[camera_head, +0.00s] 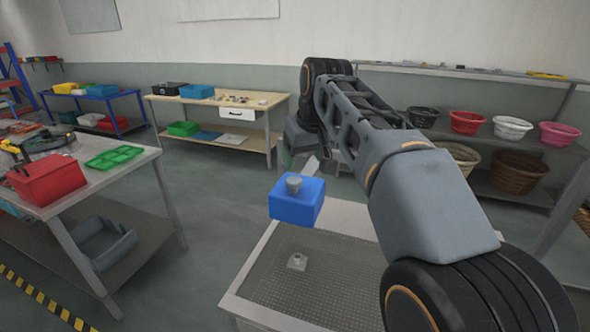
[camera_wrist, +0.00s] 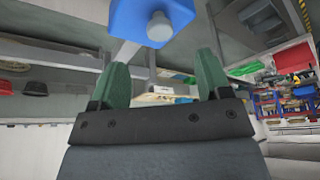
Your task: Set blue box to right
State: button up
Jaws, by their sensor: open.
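A blue box (camera_head: 297,205) with a grey knob on top shows in the camera_head view by the far left corner of the ultrasonic tank (camera_head: 345,220). I cannot tell whether it rests on the tank's rim or stands clear of it. In the camera_wrist view the blue box (camera_wrist: 128,18) is at the top, with its knob pointing down the picture. My gripper (camera_wrist: 161,75) has its two green fingers wide apart with nothing between them. The box lies beyond the fingertips, apart from them. In the camera_head view the fingers are mostly hidden.
A small grey metal part (camera_head: 298,261) lies on the tank's perforated floor. A workbench (camera_head: 130,172) with a red toolbox (camera_head: 47,180) and green tray (camera_head: 113,157) stands left. A wooden table at the back holds another blue bin (camera_head: 197,91). Shelves with baskets (camera_head: 467,122) stand right.

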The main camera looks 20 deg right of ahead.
aim_at(294, 180)
jog(key=x, duration=0.3)
jog(key=w+x, duration=0.1)
jog(key=x, duration=0.3)
jog(key=w+r+x, duration=0.1)
jog(key=x, duration=0.3)
jog(key=shift+w+f, duration=0.2)
jog(key=shift+f, duration=0.05)
jog(key=c, duration=1.2)
jog(key=shift+c, duration=0.4)
